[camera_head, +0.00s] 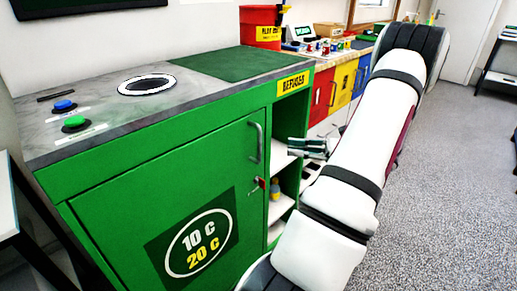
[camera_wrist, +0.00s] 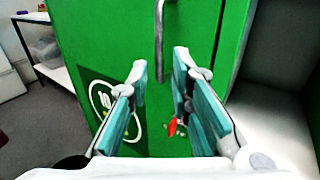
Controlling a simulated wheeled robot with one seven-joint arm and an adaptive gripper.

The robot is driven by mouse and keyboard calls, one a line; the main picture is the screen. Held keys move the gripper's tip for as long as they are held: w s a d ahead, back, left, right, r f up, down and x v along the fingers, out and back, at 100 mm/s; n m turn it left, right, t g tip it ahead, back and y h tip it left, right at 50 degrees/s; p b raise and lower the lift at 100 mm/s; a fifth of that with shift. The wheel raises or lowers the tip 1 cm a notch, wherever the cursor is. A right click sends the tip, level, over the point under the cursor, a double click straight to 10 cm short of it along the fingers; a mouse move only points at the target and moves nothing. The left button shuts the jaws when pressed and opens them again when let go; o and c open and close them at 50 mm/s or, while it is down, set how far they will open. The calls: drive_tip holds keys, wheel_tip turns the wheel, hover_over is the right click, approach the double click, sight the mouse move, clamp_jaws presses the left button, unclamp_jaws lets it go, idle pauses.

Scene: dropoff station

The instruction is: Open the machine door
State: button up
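The machine is a green cabinet with a grey top (camera_head: 105,105). Its green door (camera_head: 150,185) is shut and carries a "10 C 20 C" sign. A grey vertical handle (camera_head: 256,142) is on the door's right side. A key with a red tag (camera_head: 262,183) sits below the handle. My gripper (camera_head: 291,146) is to the right of the handle, apart from it. In the wrist view my gripper (camera_wrist: 160,66) is open and empty. The handle (camera_wrist: 159,40) lines up between its fingertips, and the red tag (camera_wrist: 173,127) shows between the fingers.
An open shelf section marked "REFUSED" (camera_head: 292,83) adjoins the door's right side, with a bottle (camera_head: 275,188) inside. Red (camera_head: 322,95), yellow (camera_head: 344,88) and blue cabinets stand beyond. Blue (camera_head: 64,105) and green (camera_head: 75,122) buttons are on top. Grey floor (camera_head: 455,150) is clear at right.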

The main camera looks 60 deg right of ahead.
sight(259, 159)
drive_tip(key=b+x, duration=0.2)
drive_tip(key=x, duration=0.9)
clamp_jaws()
drive_tip(key=shift+f, duration=0.1)
